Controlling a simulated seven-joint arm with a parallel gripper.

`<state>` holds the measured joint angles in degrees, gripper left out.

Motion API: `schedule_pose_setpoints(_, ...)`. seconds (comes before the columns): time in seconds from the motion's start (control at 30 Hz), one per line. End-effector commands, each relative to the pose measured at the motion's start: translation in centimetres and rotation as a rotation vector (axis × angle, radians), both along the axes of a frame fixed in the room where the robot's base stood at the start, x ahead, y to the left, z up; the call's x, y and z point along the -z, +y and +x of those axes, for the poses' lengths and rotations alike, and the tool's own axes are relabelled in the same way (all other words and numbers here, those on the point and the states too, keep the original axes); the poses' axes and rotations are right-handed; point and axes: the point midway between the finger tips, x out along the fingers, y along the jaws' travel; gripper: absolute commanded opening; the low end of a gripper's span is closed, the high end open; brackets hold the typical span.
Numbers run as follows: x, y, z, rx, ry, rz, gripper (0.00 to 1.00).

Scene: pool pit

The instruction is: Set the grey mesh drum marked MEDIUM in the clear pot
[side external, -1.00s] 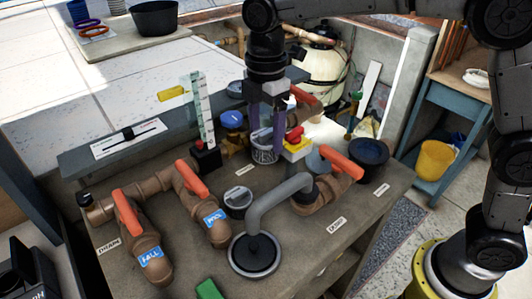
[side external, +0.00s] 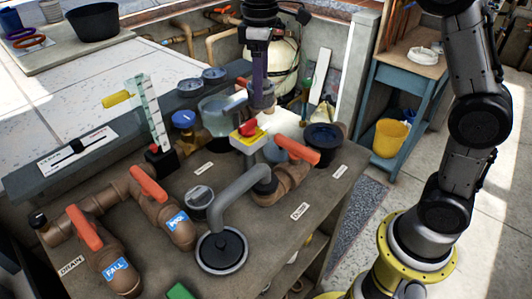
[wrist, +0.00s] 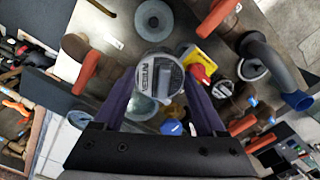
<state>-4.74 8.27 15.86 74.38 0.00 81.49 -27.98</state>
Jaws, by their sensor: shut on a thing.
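My gripper (side external: 258,100) is shut on the grey mesh drum (wrist: 152,72), seen from above in the wrist view between the two purple fingers (wrist: 162,84). Its round lid carries the MEDIUM lettering and a raised grip. The clear pot (side external: 212,126) is a see-through greenish vessel at the back of the bench, just left of my gripper. In the wrist view a greenish clear round (wrist: 138,108), likely the pot, lies partly behind the drum. I cannot tell whether the drum touches it.
A yellow box with red knob (side external: 249,138) stands just in front of my gripper. Left are a blue cap (side external: 183,119) and an upright scale (side external: 150,112). A black bowl (side external: 322,136) is to the right. Pipes with orange handles and another grey-lidded drum (side external: 199,197) occupy the front.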

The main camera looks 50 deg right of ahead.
Motion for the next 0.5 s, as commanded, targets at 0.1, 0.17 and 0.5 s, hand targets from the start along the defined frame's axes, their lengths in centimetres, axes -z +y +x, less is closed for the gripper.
schedule_pose_setpoints(0.1,3.3,-1.8,0.6,0.146,0.008,0.000,0.18)
schedule_pose_setpoints(0.17,4.9,-2.6,0.9,0.210,0.008,-0.001,0.18)
schedule_pose_setpoints(0.5,10.8,-4.1,2.5,0.337,0.002,0.000,0.18)
